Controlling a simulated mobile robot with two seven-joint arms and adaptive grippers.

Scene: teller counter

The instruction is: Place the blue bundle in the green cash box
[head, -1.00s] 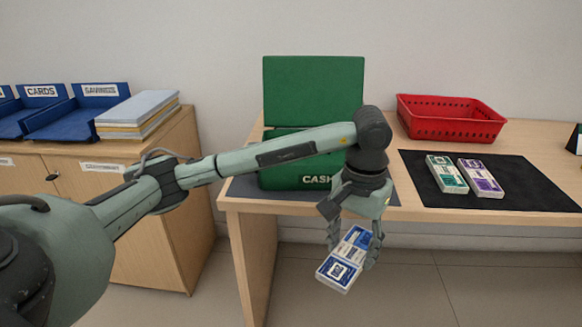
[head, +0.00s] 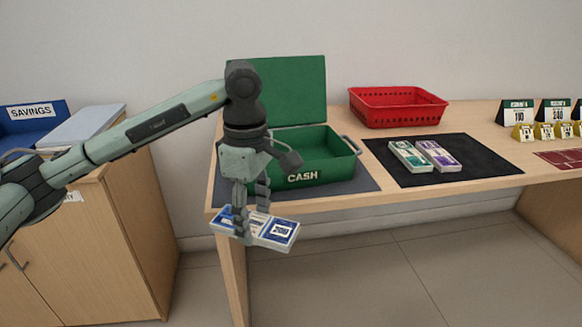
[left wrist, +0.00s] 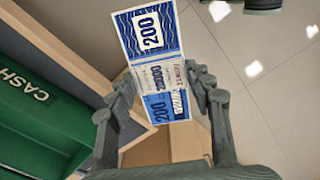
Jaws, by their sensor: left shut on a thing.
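The blue bundle (head: 279,234) is a flat blue-and-white block of notes marked 200. In the left wrist view the bundle (left wrist: 150,35) sits between the fingers (left wrist: 163,95). The green cash box (head: 335,168), marked CASH, stands open on a dark mat with its lid raised at the back. My left arm hides part of its left side and lid.
A green bundle (head: 408,157) and a purple bundle (head: 437,156) lie on a black mat (head: 490,160) right of the box. A red basket (head: 398,110) stands behind them.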

